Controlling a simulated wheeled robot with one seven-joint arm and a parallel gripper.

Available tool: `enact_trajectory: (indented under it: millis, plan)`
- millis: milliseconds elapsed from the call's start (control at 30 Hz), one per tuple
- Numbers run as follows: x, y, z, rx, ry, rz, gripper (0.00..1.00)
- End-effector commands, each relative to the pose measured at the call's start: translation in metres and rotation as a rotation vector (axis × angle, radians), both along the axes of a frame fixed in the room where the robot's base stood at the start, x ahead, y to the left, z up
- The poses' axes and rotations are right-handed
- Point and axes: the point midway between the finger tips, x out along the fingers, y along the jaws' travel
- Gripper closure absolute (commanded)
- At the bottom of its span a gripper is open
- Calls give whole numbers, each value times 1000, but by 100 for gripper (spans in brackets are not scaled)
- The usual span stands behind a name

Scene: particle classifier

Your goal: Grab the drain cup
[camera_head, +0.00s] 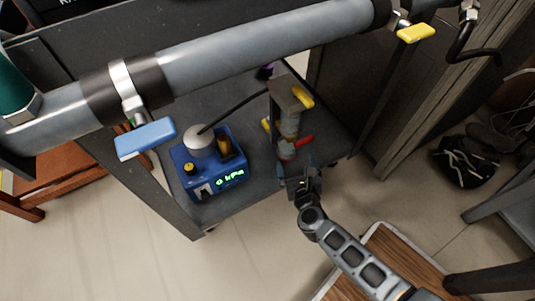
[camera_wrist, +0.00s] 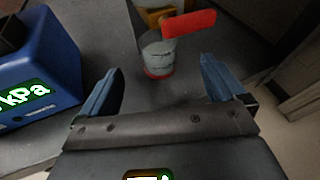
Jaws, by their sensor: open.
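The drain cup (camera_wrist: 158,56) is a small clear cup with a red bottom, hanging or standing under a yellowish fitting with a red lever (camera_wrist: 188,24). In the head view the cup (camera_head: 286,151) is partly hidden by the red lever and my gripper. My gripper (camera_wrist: 160,78) is open and empty. Its two blue fingers are spread to the left and right, with the cup ahead of them, between their lines. In the head view my gripper (camera_head: 297,170) is just in front of the cup, close to it. I cannot tell the exact gap.
A blue box with a green kPa display (camera_head: 212,172) stands left of the cup on a grey cart shelf (camera_head: 245,205). A thick grey pipe (camera_head: 255,50) with blue (camera_head: 146,139) and yellow (camera_head: 415,33) levers crosses above. A wooden post (camera_head: 430,95) stands at right.

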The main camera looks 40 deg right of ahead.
Motion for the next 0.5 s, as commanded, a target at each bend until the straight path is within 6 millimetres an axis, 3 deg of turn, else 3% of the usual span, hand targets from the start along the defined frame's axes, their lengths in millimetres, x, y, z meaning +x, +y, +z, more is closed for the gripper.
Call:
enact_trajectory:
  millis: [33, 100, 500]
  plan:
    - [6, -5, -14, 44, -24, -32, 3]
    - [10, -9, -20, 87, -45, -61, 3]
    - [34, -29, -32, 106, -57, -74, 3]
